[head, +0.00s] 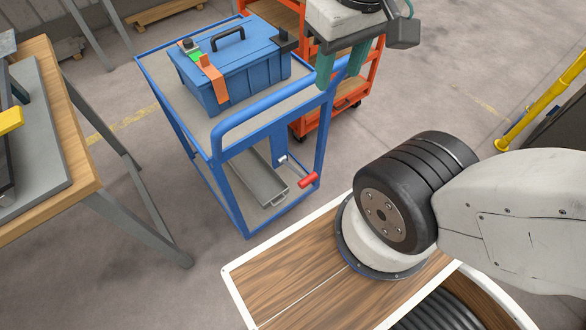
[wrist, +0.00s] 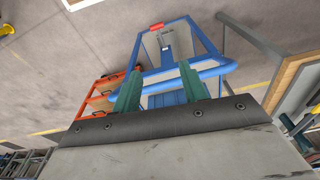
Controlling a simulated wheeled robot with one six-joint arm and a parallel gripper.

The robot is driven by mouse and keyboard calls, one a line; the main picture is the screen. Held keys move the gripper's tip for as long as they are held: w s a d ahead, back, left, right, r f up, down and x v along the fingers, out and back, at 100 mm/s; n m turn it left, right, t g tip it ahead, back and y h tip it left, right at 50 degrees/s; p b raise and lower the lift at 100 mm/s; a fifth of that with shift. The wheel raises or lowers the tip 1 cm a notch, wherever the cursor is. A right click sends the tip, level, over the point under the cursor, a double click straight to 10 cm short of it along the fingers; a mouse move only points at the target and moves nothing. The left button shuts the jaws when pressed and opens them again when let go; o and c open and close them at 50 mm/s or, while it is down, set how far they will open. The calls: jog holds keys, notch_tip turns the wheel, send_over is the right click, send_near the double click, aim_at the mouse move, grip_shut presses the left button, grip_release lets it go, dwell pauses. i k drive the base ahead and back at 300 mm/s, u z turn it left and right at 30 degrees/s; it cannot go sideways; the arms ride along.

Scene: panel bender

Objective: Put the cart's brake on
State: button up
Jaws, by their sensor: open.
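The cart (head: 223,135) is a blue tubular frame with grey shelves. Its brake lever (head: 308,180) has a red grip and sticks out low on the near end, beside a small grey-blue bracket. In the wrist view the red grip (wrist: 156,26) shows at the top, beyond the cart's blue handle rail (wrist: 208,68). My gripper (head: 341,68) has two green fingers, spread apart with nothing held between them. It hangs over the cart's right corner by the handle rail, above and away from the lever. In the wrist view the fingers (wrist: 160,86) stand in front of the rail; contact cannot be told.
An orange shelf cart (head: 330,118) stands behind. A wooden workbench (head: 75,140) is at left. Open floor lies right of the cart.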

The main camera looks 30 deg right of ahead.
aim_at(305, 181)
jog(key=u, duration=1.3)
jog(key=k, duration=0.6)
jog(key=z, duration=1.1)
